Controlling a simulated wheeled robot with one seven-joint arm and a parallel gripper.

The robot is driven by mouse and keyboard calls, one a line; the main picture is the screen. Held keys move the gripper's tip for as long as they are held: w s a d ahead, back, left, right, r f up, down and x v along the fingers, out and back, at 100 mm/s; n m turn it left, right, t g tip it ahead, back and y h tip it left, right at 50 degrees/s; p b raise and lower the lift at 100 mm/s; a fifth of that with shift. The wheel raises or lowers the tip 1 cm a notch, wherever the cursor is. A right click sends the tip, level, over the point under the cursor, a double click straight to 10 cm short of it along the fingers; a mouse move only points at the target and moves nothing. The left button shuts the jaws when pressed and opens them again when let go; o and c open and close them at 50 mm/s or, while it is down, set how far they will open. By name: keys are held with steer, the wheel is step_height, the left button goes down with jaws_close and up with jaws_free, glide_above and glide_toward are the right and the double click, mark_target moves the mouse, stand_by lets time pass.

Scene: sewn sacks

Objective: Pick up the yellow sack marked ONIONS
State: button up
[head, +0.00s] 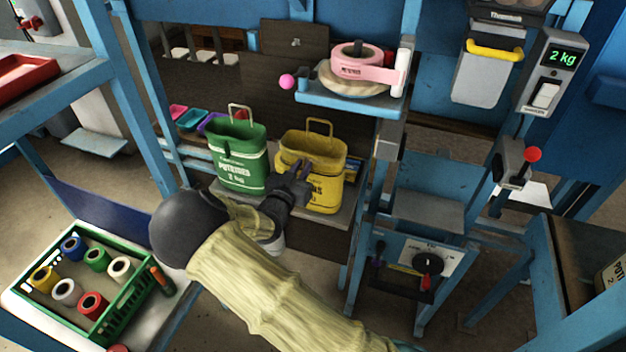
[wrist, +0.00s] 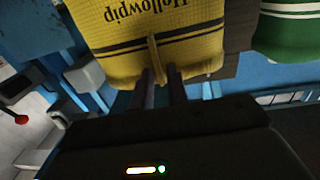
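The yellow sack (head: 327,189) stands upright on a small shelf, with a loop handle (head: 320,127) on top and dark lettering partly hidden by my gripper. My gripper (head: 300,171) is at its front left side. In the wrist view the yellow sack (wrist: 200,45) fills the upper middle, with dark stripes and the word Hollowpip. A narrow yellow tab (wrist: 154,52) sticks out of the sack toward my gripper (wrist: 163,78). The two fingers stand apart around the tab's end, with a gap between them. Whether they touch the sack is unclear.
A green POTATOES sack (head: 238,160) stands close on the left. A blue shelf (head: 345,105) with a pink tape roll hangs above right. A blue post (head: 372,220) rises right of the sack. A green crate of spools (head: 112,322) sits at lower left.

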jaws_close()
steer(key=shift+r, duration=0.55)
steer(key=r+b+v, duration=0.2)
steer(key=b+v, duration=0.1)
steer(key=v, duration=1.5)
steer(key=shift+r+b, duration=0.2)
steer(key=shift+b, duration=0.15)
steer(key=shift+w+f, duration=0.1)
